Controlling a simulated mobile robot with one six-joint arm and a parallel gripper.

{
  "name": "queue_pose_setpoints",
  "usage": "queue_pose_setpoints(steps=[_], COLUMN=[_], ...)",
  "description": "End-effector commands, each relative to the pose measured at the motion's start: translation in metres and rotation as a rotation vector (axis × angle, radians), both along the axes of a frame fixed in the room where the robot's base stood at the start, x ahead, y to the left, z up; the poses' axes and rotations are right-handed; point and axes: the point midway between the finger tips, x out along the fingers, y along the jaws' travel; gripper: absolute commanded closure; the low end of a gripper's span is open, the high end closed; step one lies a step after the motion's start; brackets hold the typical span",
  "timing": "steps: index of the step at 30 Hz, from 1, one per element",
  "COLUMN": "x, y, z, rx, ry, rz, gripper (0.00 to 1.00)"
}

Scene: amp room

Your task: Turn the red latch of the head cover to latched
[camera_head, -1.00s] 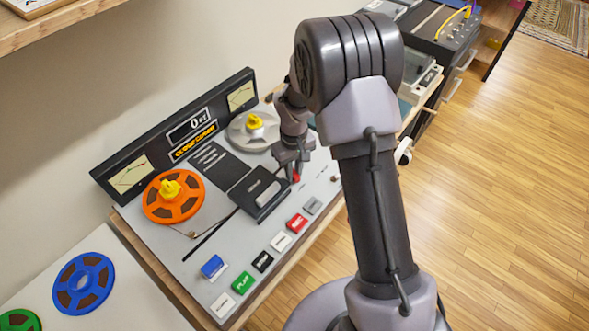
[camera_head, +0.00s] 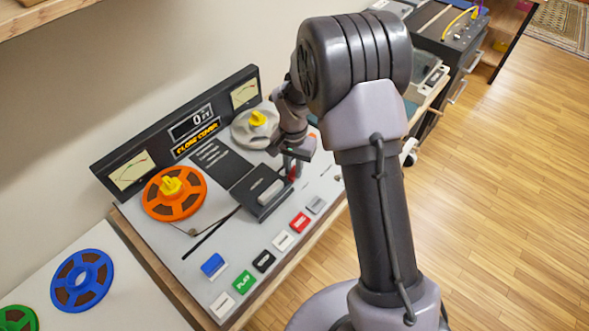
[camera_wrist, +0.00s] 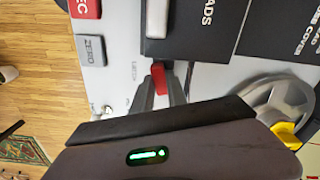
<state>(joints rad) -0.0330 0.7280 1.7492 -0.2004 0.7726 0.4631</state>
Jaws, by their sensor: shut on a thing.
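The red latch (camera_wrist: 158,78) sits beside the black head cover (camera_wrist: 200,30) on the grey deck, between my gripper's fingers. In the head view the red latch (camera_head: 292,172) is partly hidden by my gripper (camera_head: 292,165). My gripper (camera_wrist: 159,88) is shut on the latch in the wrist view, coming from above the deck. The head cover (camera_head: 255,183) lies flat, with a light handle on its front. The display (camera_head: 197,141) reads "CLOSE COVER" in orange, under a "0".
An orange reel (camera_head: 152,202) and a grey reel (camera_head: 243,138) sit on the deck. A row of coloured buttons (camera_head: 264,261) runs along the front edge. A blue reel (camera_head: 62,288) and a green reel lie on a white surface at left.

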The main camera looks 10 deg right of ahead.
Motion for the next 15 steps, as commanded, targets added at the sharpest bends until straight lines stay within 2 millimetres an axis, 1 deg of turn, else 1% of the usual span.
queue_pose_setpoints(steps=[6, 15], x=[0.0014, 0.0027], y=[0.0016, 0.0026], z=[-0.0008, -0.0002], rx=[-0.001, -0.001], ry=[-0.001, -0.001], rz=[-0.152, -0.284], gripper=[1.0, 1.0])
